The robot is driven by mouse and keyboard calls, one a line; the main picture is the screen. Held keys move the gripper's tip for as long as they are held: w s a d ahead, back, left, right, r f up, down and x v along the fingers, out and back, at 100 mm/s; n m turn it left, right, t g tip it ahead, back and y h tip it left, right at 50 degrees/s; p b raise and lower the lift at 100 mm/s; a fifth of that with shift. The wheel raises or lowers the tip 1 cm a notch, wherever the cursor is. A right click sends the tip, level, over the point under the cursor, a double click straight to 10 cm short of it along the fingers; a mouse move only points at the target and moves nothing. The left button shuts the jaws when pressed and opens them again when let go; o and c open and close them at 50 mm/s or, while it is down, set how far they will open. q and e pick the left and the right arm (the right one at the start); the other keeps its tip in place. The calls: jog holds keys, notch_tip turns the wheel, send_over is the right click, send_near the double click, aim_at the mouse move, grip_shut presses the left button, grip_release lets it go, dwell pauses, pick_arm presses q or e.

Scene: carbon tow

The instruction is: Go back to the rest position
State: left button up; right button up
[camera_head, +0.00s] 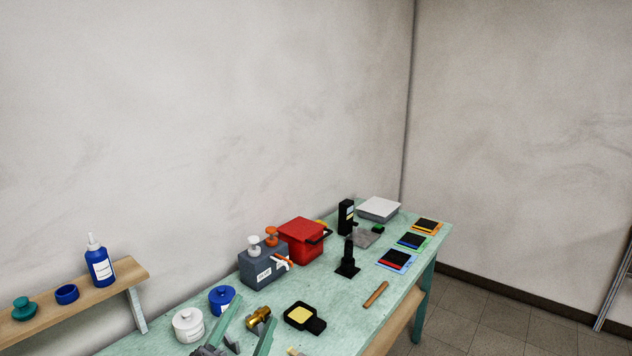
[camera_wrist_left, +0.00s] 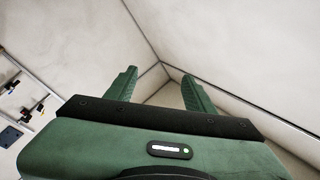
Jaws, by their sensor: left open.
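My left gripper (camera_head: 256,309) shows at the bottom of the head view, low in front of or over the near part of the green table (camera_head: 345,300). Its two green fingers are spread apart. In the left wrist view my left gripper (camera_wrist_left: 160,72) is open with nothing between the fingers, facing bare walls and a room corner. My right gripper is in neither view.
Near the left gripper are a white jar (camera_head: 188,325), a blue jar (camera_head: 222,299), a brass part (camera_head: 259,318) and a black tray with a yellow pad (camera_head: 300,316). Farther back stand a grey box (camera_head: 262,268) and a red box (camera_head: 300,241). A wooden shelf (camera_head: 60,304) is at left.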

pick_arm(q)
jog(key=s+a+f+n+g+y, duration=0.3)
jog(key=a+f+g, duration=0.1)
jog(key=f, duration=0.5)
jog(key=s+a+f+n+g+y, duration=0.2)
jog(key=s+a+f+n+g, duration=0.15)
jog(key=f, duration=0.45)
jog(key=s+a+f+n+g, duration=0.1)
jog(key=s+f+g, duration=0.4)
jog(key=s, duration=0.4)
jog(key=s+a+f+n+g, duration=0.1)
jog(key=s+f+g, duration=0.3)
jog(key=s+f, duration=0.4)
jog(key=s+f+g+b, duration=0.1)
jog(key=s+f+b, duration=0.15)
jog(key=f, duration=1.45)
jog(key=s+f+b, duration=0.2)
jog(key=f+b, duration=0.2)
jog(key=f, duration=1.3)
jog(key=s+a+f+g+b, duration=0.1)
jog(key=s+a+f+b, duration=0.2)
jog(key=s+f, duration=1.2)
notch_tip(320, 180, down, 3)
jog(key=shift+r+b, duration=0.2)
jog(key=shift+b, duration=0.1)
